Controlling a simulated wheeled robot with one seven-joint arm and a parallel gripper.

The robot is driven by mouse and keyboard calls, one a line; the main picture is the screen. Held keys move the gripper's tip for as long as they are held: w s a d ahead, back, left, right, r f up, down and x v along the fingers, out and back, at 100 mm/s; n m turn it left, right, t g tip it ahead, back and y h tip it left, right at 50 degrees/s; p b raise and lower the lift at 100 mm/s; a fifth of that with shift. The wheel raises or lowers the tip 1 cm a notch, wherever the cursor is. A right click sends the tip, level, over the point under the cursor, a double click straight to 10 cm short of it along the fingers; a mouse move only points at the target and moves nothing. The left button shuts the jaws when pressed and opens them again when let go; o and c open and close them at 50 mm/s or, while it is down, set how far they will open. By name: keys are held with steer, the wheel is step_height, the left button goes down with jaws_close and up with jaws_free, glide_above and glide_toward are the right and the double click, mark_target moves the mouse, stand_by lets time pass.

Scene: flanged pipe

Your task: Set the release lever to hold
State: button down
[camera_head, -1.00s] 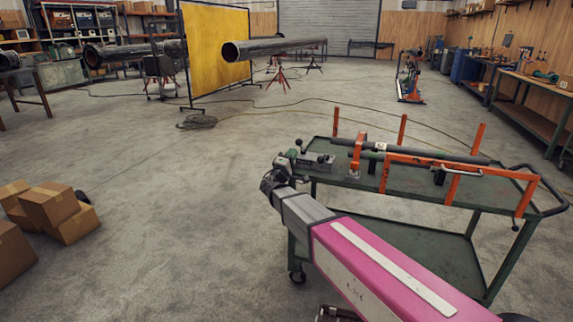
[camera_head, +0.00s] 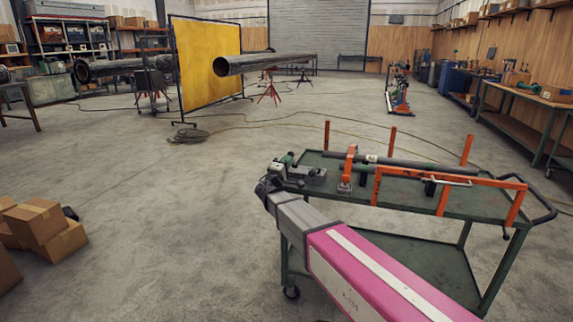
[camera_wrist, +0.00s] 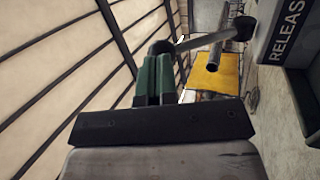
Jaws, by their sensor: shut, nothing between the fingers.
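The release lever (camera_wrist: 205,39) is a thin grey rod in the wrist view, running from a dark hub or knob beside a grey box (camera_wrist: 290,32) to a rounded dark end near my fingertips. The box carries the word RELEASE; no hold mark shows. My gripper (camera_wrist: 153,75) has green fingers, shut and empty, just below the lever's left end; I cannot tell whether they touch. In the head view my gripper (camera_head: 286,159) is at the left end of the cart, beside the grey box (camera_head: 312,175). The lever is not clear there.
The green cart (camera_head: 400,195) carries a dark pipe (camera_head: 425,164) and an orange frame (camera_head: 445,198) with upright posts. Cardboard boxes (camera_head: 40,225) lie at left. A yellow screen (camera_head: 207,65) and large pipe (camera_head: 265,62) stand behind.

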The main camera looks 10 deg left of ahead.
steer(key=w+r+g, duration=0.2)
steer(key=w+r+n+g+y, duration=0.1)
steer(key=w+g, duration=0.2)
steer(key=w+r+g+y, duration=0.1)
steer(key=w+r+g, duration=0.1)
steer(key=w+g, duration=0.1)
steer(key=shift+d+r, duration=0.3)
steer(key=shift+w+d+r, duration=0.1)
steer(key=shift+w+r, duration=0.1)
steer(key=shift+w, duration=1.25)
steer(key=shift+r, duration=0.1)
steer(key=w+r+v, duration=0.1)
steer(key=r+v, duration=0.2)
steer(key=v, duration=1.1)
steer(key=shift+d, duration=0.25)
